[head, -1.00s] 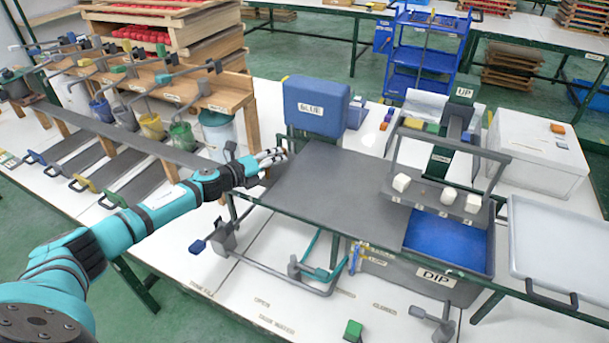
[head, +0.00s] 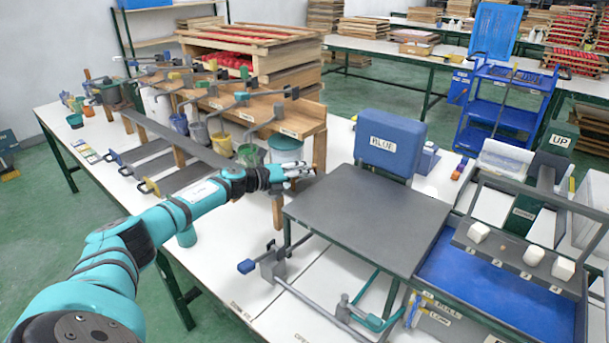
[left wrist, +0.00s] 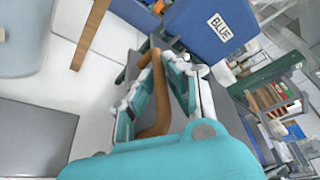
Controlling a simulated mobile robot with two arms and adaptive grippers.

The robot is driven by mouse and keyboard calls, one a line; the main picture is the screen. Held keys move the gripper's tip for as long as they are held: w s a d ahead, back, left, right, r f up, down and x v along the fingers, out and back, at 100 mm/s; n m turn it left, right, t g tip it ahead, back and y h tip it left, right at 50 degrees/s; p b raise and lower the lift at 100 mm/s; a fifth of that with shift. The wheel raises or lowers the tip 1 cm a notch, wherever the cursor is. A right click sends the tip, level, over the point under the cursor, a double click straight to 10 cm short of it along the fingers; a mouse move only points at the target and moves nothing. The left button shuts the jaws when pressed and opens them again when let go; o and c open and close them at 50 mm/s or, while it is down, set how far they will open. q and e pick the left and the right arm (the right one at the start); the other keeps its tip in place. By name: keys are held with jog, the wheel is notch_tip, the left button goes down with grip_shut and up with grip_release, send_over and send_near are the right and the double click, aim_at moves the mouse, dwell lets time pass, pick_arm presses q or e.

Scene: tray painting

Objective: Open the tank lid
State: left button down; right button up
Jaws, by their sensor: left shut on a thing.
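The tank lid (head: 355,222) is a flat dark grey plate lying level over the left of the tank. To its right the tank stands open, showing blue liquid (head: 490,283) in the head view. My left gripper (head: 300,172) reaches in from the left to the lid's left edge. In the left wrist view its fingers (left wrist: 162,75) are shut on a bent brown handle (left wrist: 155,110). The fingers hide most of that handle in the head view. My right gripper is not in view.
A blue block labelled BLUE (head: 392,145) stands behind the lid. Left of the lid is a wooden rack (head: 265,118) with cups. Metal levers (head: 275,265) sit in front.

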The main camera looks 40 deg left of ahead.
pick_arm(q)
jog(key=c, duration=1.7)
grip_release()
jog(key=shift+o, duration=0.4)
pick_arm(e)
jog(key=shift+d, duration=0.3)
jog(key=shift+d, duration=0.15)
pick_arm(q)
jog(key=v, duration=1.2)
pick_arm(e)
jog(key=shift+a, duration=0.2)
pick_arm(q)
jog(key=shift+d, duration=0.1)
